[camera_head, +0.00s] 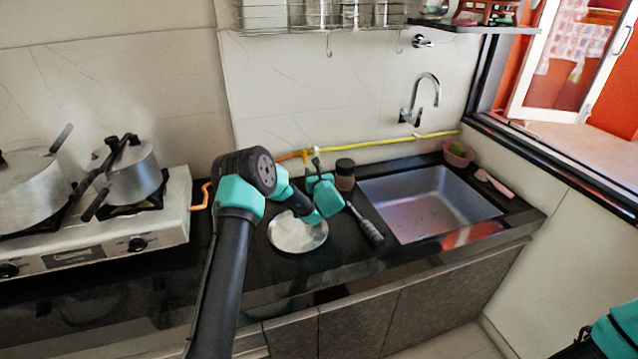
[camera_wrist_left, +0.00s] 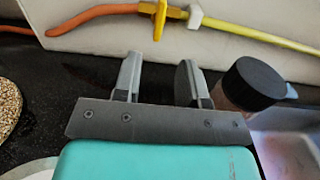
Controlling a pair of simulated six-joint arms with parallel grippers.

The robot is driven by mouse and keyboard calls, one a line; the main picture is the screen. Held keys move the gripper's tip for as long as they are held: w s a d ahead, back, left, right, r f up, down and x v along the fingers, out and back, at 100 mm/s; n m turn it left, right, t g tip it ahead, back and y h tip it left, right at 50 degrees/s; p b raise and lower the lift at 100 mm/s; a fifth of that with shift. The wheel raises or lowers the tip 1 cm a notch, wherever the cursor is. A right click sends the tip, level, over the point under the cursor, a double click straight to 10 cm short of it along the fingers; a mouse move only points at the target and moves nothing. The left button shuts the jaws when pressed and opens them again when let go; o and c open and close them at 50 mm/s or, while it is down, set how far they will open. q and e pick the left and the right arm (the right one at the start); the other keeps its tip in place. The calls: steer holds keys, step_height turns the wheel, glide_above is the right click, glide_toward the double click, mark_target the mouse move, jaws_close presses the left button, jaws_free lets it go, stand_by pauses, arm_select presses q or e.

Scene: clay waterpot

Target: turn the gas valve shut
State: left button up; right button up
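The yellow gas valve (camera_wrist_left: 160,14) sits where the orange hose (camera_wrist_left: 95,15) meets a white fitting (camera_wrist_left: 195,17) on the yellow pipe (camera_wrist_left: 262,36), along the back wall. Its yellow handle points down in the left wrist view. In the head view, the valve (camera_head: 306,156) is small beside my left gripper. My left gripper (camera_wrist_left: 158,78) is open and empty, its two fingers apart, below the valve in the wrist view and not touching it. My right gripper (camera_head: 582,342) shows only as a dark part at the lower right; its fingers are unclear.
A jar with a black lid (camera_wrist_left: 253,84) stands right of my left gripper. A metal plate (camera_head: 290,238) and a dark-handled tool (camera_head: 368,228) lie on the black counter. The sink (camera_head: 428,205) is to the right, the stove (camera_head: 178,215) with pots to the left.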

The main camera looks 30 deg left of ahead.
arm_select(q)
steer(key=v, duration=0.6)
steer(key=shift+s+d, duration=0.25)
